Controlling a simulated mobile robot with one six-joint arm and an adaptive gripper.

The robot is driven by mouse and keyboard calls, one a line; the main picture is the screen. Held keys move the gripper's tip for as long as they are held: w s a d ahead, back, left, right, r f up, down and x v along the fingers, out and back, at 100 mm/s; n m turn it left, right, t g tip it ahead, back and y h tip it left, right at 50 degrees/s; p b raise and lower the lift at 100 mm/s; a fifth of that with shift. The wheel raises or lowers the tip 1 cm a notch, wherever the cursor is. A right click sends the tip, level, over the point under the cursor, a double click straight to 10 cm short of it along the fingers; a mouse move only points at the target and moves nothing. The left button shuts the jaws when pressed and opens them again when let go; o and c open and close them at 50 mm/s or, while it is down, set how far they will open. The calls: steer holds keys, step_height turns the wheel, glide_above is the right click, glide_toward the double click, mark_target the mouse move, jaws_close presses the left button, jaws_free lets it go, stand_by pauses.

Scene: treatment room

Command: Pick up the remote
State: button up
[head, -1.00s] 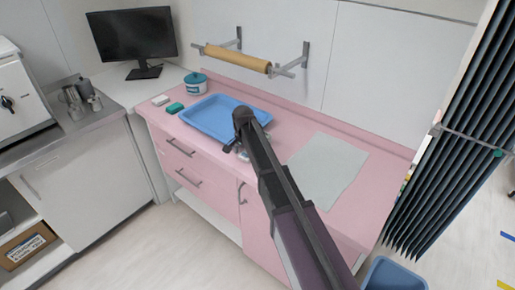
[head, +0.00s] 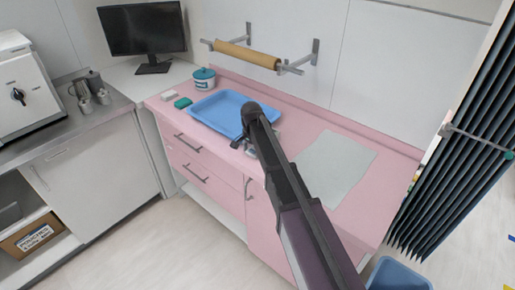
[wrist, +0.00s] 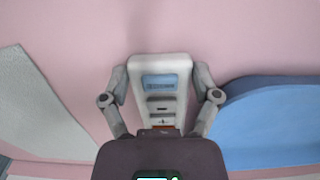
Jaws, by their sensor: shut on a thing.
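The remote (wrist: 160,88) is a pale handset with a blue display and small dark buttons. In the wrist view it sits between the two fingers of my gripper (wrist: 160,84), which is shut on its sides. Its lower end is hidden behind the gripper body. In the head view my gripper (head: 247,147) is over the pink counter (head: 290,128), by the near right side of the blue tray. The arm hides most of the gripper and remote there. I cannot tell whether the remote touches the counter.
The blue tray (head: 215,108) lies left of my gripper, also close by in the wrist view (wrist: 270,125). A pale sheet (head: 335,165) lies to the right. A teal-lidded tub (head: 204,79), a green block (head: 183,102) and a white block (head: 167,95) stand behind left. A paper-roll holder (head: 250,54) juts from the wall.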

steer(key=shift+r, duration=0.2)
step_height(320, 180, up, 3)
steer(key=p, duration=0.3)
steer(key=s+d, duration=0.3)
steer(key=s, duration=0.1)
steer(key=s+d+r+p, duration=0.1)
steer(key=s+d, duration=0.2)
steer(key=s, duration=0.1)
steer(key=s+d+p, duration=0.1)
steer(key=s+d, duration=0.2)
steer(key=s, duration=0.1)
steer(key=shift+s+d+r, duration=0.25)
steer(key=shift+d+r, duration=0.05)
steer(key=shift+d, duration=0.1)
